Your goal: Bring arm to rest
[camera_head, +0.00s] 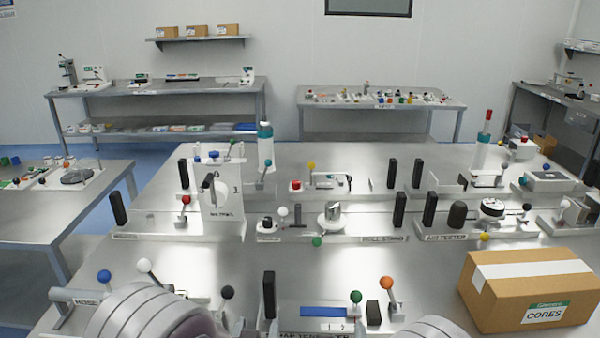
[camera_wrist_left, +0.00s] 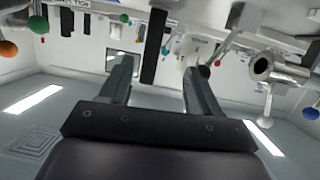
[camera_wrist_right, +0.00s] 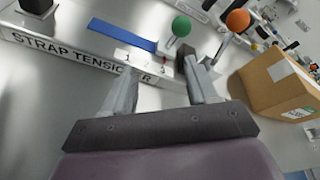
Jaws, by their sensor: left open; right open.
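My left gripper (camera_wrist_left: 158,75) is open, with nothing between its two grey fingers. The left wrist view looks from a low, upside-down angle at coloured ball knobs and a metal tube (camera_wrist_left: 266,66). My right gripper (camera_wrist_right: 160,78) is open and empty, with its fingers in front of the strap tensioner base (camera_wrist_right: 60,62) and near its green knob (camera_wrist_right: 181,26). An orange knob (camera_wrist_right: 238,20) is beyond the right finger. In the head view both my rounded arm links show at the bottom edge; the fingers are mostly hidden there.
The strap tensioner's blue strip (camera_head: 323,312) and black post (camera_head: 268,294) stand at the front of the steel table. A cardboard box (camera_head: 527,290) labelled CORES sits at front right. Rows of fixtures, including the roll stand (camera_head: 384,239), stand behind. Bare steel lies between the rows.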

